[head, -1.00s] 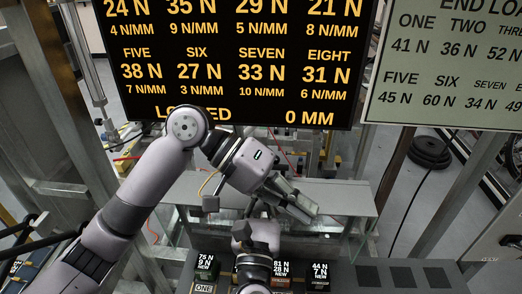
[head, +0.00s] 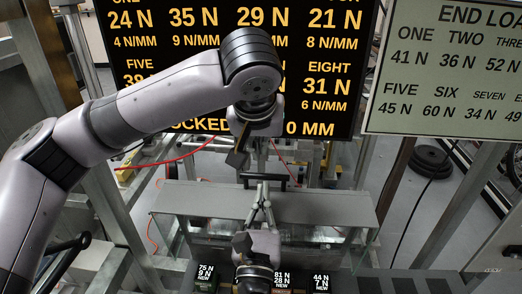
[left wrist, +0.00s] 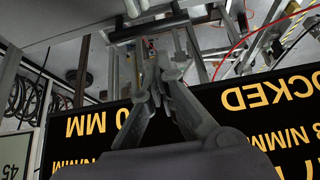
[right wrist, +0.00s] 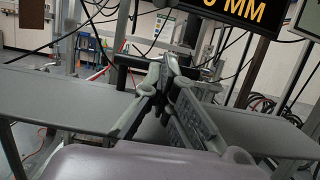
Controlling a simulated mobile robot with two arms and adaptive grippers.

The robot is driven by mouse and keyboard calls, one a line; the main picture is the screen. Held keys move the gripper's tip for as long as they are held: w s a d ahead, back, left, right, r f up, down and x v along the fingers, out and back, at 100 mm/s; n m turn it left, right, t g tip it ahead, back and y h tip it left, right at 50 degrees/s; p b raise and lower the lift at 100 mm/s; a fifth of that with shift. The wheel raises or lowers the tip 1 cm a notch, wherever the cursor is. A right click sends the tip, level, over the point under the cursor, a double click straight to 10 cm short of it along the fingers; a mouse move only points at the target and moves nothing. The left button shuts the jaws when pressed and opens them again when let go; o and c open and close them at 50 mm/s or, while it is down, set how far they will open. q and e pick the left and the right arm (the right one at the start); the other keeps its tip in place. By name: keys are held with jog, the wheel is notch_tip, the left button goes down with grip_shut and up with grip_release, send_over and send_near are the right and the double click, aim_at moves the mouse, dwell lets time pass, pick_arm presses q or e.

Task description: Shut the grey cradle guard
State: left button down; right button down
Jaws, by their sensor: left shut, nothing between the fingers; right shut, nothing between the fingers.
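The grey cradle guard (head: 330,204) shows in the head view as a wide grey panel above the clear-fronted cradle, with a dark bar handle (head: 274,177) at its far edge. It also spans the right wrist view (right wrist: 70,98). I cannot tell how far it is closed. My right gripper (head: 264,188) is shut and empty over the panel's middle, its tips near the bar; contact is unclear. Its tips also show in the right wrist view (right wrist: 168,62). My left gripper is shut and empty in the left wrist view (left wrist: 158,62), beyond the panel, by the display.
A black display board (head: 330,70) hangs behind the cradle, and a pale end-load board (head: 440,70) is at the right. Labelled blocks (head: 205,275) stand in front of the cradle. Metal frame posts (head: 110,180) and red cables surround the place.

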aim_at(261, 174)
pick_arm(q)
jog(key=x, duration=0.8)
jog(key=shift+f, duration=0.15)
jog(key=shift+s+f, duration=0.15)
jog(key=shift+s, duration=0.35)
pick_arm(e)
jog(key=shift+w, duration=0.1)
pick_arm(q)
jog(key=shift+s+t, duration=0.3)
jog(key=shift+s, duration=0.25)
pick_arm(e)
jog(key=c, duration=2.4)
grip_release()
grip_release()
